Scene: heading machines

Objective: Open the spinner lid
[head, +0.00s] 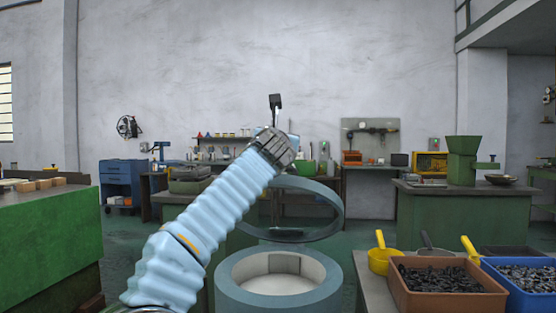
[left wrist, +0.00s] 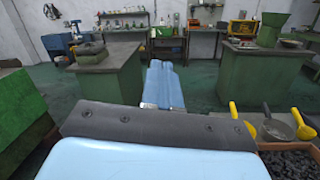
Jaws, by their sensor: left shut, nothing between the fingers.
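The spinner (head: 226,282) is a round blue-grey drum with a pale inside, at the bottom middle of the head view. Its ring-shaped lid (head: 338,208) stands raised and tilted above the drum, so the drum's mouth is uncovered. My left arm, in a light blue sleeve, crosses in front of the lid's left part and hides it. My left gripper (head: 275,102) is above the lid's upper edge, shut and empty. In the left wrist view its light blue fingers (left wrist: 163,84) are together and point ahead into the room. The spinner is not clearly visible there. My right gripper is not in view.
A brown bin of dark parts (head: 450,298) and yellow scoops (head: 379,260) sit on a table to the right of the spinner. A green bench (head: 40,235) stands at left. Workbenches (head: 465,218) line the back, with open floor before them.

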